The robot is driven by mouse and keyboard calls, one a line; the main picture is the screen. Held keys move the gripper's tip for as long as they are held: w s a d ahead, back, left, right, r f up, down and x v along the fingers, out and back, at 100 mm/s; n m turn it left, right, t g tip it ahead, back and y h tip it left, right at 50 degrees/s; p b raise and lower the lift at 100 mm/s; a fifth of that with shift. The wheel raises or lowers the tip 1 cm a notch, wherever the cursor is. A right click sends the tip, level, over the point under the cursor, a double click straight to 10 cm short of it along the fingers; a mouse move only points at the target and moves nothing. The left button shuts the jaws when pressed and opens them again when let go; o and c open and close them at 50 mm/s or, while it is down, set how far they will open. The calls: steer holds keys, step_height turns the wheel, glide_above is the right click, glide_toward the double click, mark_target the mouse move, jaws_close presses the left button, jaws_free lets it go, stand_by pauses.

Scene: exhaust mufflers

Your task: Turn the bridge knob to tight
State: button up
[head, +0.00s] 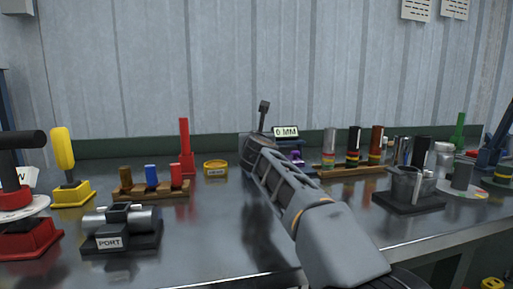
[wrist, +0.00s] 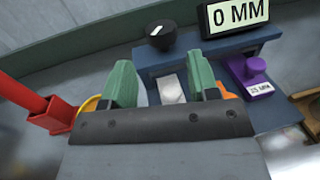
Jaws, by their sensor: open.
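The bridge knob (wrist: 160,37) is black and round with a white mark, on top of a blue bridge-shaped stand (wrist: 190,60) in the wrist view. A display (wrist: 237,14) beside it reads 0 MM; it also shows in the head view (head: 286,131). My gripper (wrist: 161,82) is open, with its two green fingers apart in front of the stand. The knob lies beyond the fingertips and apart from them. A pale block (wrist: 172,89) shows between the fingers, under the bridge. In the head view my arm hides the knob.
A purple knobbed block (wrist: 252,75) with a small label sits at the stand's right. A red post (wrist: 45,110) and a yellow ring (head: 215,168) are to the left. Racks of cylinders (head: 352,172) stand to the right. Bare bench lies in front.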

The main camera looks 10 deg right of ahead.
steer(key=s+a, duration=0.1)
steer(key=s, duration=0.6)
steer(key=shift+a, duration=0.2)
